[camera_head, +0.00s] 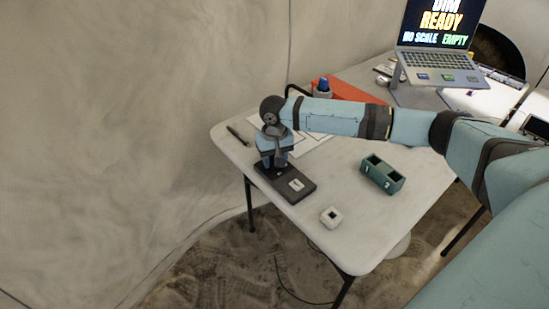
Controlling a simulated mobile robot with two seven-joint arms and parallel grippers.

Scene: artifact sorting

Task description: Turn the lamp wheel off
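My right arm comes in from the right and reaches across the white table (350,247). My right gripper (271,166) points down at the far-left end of a flat black device (288,184) with a small pale label. The fingertips are small and dark there; I cannot tell whether they are open, shut or touching the device. No part can be clearly made out as a lamp wheel; the gripper may hide it. My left gripper is not in view.
A green two-compartment box (382,175) and a small white block (331,217) stand on the table. A dark pen (238,135) lies at the left edge. A red case (345,90), a blue-capped item (323,87) and a raised laptop (439,62) are behind the arm.

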